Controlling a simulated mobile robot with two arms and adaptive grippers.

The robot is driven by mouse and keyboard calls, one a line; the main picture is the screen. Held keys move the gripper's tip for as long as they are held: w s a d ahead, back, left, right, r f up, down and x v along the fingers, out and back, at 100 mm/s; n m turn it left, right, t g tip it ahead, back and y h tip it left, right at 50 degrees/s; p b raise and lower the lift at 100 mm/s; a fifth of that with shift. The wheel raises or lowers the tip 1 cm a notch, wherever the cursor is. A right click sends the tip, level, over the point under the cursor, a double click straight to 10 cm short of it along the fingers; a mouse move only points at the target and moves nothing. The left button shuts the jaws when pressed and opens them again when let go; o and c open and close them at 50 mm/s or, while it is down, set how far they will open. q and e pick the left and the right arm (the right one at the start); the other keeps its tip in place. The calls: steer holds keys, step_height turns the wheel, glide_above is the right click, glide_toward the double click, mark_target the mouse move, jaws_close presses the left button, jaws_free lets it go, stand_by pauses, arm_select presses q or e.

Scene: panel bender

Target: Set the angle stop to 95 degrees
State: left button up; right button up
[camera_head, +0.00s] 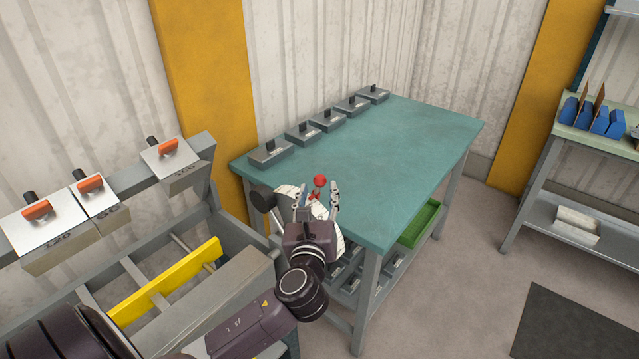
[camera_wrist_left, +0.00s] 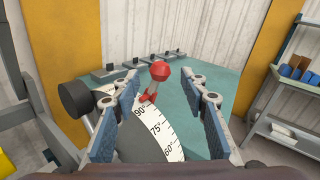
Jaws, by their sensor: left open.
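The angle stop has a red ball knob (camera_head: 320,181) and a white degree scale (camera_head: 289,190) beside the green table. In the left wrist view, the red ball knob (camera_wrist_left: 161,71) stands on a short stem above a red pointer (camera_wrist_left: 147,98). The pointer is close to the 90° mark on the white scale (camera_wrist_left: 160,128); 75° and 60° read nearer to me. My left gripper (camera_head: 318,194) is open, its fingers apart on either side of the knob in the picture; contact is not visible. The left fingers (camera_wrist_left: 165,84) hold nothing. My right gripper is out of view.
A black round part (camera_wrist_left: 74,98) sits left of the scale. The green table (camera_head: 410,150) has several grey blocks along its back edge. The bender frame (camera_head: 205,165) with numbered metal segments (camera_head: 45,228) stands left.

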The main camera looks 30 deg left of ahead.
arm_select(q)
steer(key=v, duration=0.7)
stand_by(0.3)
